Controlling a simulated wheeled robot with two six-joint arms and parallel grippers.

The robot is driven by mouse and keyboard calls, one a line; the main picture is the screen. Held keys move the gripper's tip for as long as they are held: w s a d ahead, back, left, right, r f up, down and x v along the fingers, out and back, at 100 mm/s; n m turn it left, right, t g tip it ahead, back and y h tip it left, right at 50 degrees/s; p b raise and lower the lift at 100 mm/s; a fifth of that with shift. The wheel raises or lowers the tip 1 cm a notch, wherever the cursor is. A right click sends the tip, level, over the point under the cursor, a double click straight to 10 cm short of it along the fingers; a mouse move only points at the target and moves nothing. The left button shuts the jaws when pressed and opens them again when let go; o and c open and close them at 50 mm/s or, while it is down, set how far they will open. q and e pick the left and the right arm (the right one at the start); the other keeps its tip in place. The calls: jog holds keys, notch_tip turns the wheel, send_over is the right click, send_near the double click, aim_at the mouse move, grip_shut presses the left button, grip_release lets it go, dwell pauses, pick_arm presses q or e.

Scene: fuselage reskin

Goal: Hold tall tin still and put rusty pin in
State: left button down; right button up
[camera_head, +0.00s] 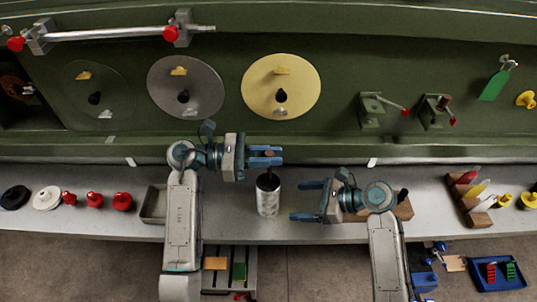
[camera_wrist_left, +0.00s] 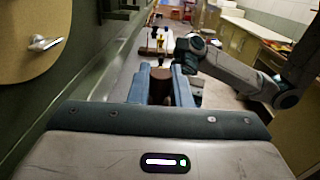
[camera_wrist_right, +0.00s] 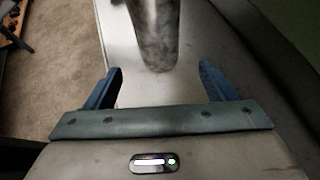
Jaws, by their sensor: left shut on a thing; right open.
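The tall tin (camera_head: 268,198) is a grey, mottled, open-topped cylinder standing upright on the bench. My left gripper (camera_head: 268,156) is shut on the rusty pin, a dark brown cylinder that shows between its fingers in the left wrist view (camera_wrist_left: 160,88). In the head view the pin appears just above the tin's mouth, partly hidden by the fingers. My right gripper (camera_head: 300,201) is open and empty, to the right of the tin. In the right wrist view the tin (camera_wrist_right: 156,35) stands ahead of the two spread fingertips, apart from them.
A grey tray (camera_head: 152,205) sits left of the tin, behind my left arm. A wooden block (camera_head: 403,209) lies behind my right gripper. Red knobs (camera_head: 94,199) are at the bench's left, and a rack of coloured wedges (camera_head: 470,200) at its right. The green panel (camera_head: 330,110) rises behind.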

aim_at(272, 202)
jog(key=x, duration=1)
jog(key=shift+s+a+r, duration=0.1)
jog(key=shift+a+r, duration=0.05)
jog(key=c, duration=0.8)
jog(key=shift+o, duration=0.2)
